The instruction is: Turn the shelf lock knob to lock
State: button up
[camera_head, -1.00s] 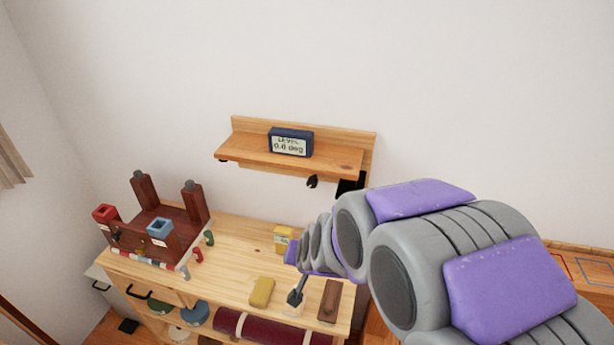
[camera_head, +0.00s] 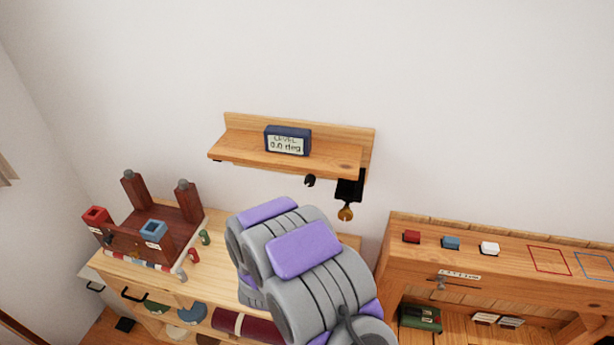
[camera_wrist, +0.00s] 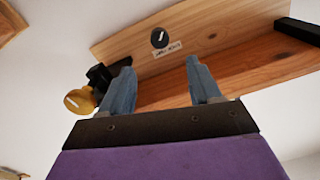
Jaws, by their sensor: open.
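The wooden wall shelf (camera_head: 290,157) carries a level display that reads 0.0 deg (camera_head: 288,140). Under its right end hangs a black bracket with a brass-coloured knob (camera_head: 346,212). In the wrist view the yellow knob (camera_wrist: 80,100), with a pale slot mark, is at the left, beside the black bracket. A round black knob with a white line (camera_wrist: 159,37) and a small label below it sits on the shelf's wood, above and between my fingertips. My gripper (camera_wrist: 158,68) is open and empty below the shelf, apart from both. My arm hides the gripper in the head view.
A wooden workbench (camera_head: 225,232) with a dark red upturned piece (camera_head: 160,228) stands below left. A wooden cabinet (camera_head: 500,262) with red, blue and white blocks stands to the right. The wall above the shelf is clear.

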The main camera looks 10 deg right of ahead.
aim_at(311, 177)
jog(key=b+x, duration=0.1)
jog(key=x, duration=1.6)
jog(key=shift+w+d, duration=0.1)
jog(key=shift+c, duration=0.4)
jog(key=c, duration=0.9)
